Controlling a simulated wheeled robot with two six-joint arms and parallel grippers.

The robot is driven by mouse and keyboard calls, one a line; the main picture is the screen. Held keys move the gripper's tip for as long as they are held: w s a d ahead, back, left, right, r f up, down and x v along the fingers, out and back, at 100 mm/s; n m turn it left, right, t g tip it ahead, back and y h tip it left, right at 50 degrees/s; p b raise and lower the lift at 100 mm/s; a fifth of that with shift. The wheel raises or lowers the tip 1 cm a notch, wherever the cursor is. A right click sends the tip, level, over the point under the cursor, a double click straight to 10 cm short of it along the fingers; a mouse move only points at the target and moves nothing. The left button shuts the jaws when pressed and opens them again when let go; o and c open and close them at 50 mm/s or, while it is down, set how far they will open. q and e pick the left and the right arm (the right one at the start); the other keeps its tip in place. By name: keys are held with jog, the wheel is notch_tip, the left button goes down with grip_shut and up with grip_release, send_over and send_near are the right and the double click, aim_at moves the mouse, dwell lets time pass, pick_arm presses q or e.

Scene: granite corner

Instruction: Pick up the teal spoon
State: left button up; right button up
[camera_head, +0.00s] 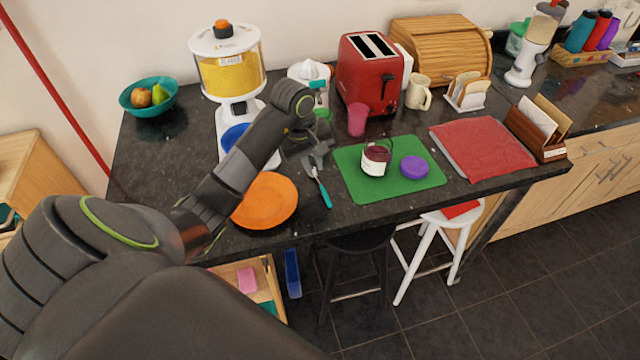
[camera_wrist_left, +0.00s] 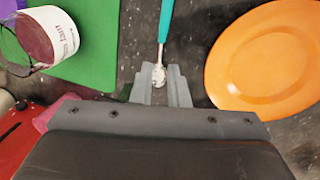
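The teal spoon (camera_head: 325,195) lies on the dark granite counter, between the orange plate and the green mat. In the left wrist view its teal handle (camera_wrist_left: 166,22) points away from me, and its speckled metal bowl (camera_wrist_left: 158,76) shows between my fingertips. My left gripper (camera_head: 315,158) reaches down over the spoon's bowl end; its fingers (camera_wrist_left: 160,72) are apart, one on each side of the bowl. I see no clear contact, and the height above the counter is hard to judge. My right gripper is in neither view.
The orange plate (camera_head: 265,200) lies left of the spoon. The green mat (camera_head: 400,185) on the right carries a labelled jar (camera_head: 374,164) and a purple lid (camera_head: 414,167). A pink cup (camera_head: 357,120) and a red toaster (camera_head: 368,80) stand behind. The counter's front edge is close.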

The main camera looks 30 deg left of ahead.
aim_at(318, 180)
pick_arm(q)
jog(key=f, duration=0.1)
jog(key=f+p, duration=0.2)
jog(key=f, duration=0.1)
jog(key=shift+w+d, duration=0.3)
jog(key=shift+f, duration=0.3)
jog(key=shift+c, duration=1.4)
grip_shut()
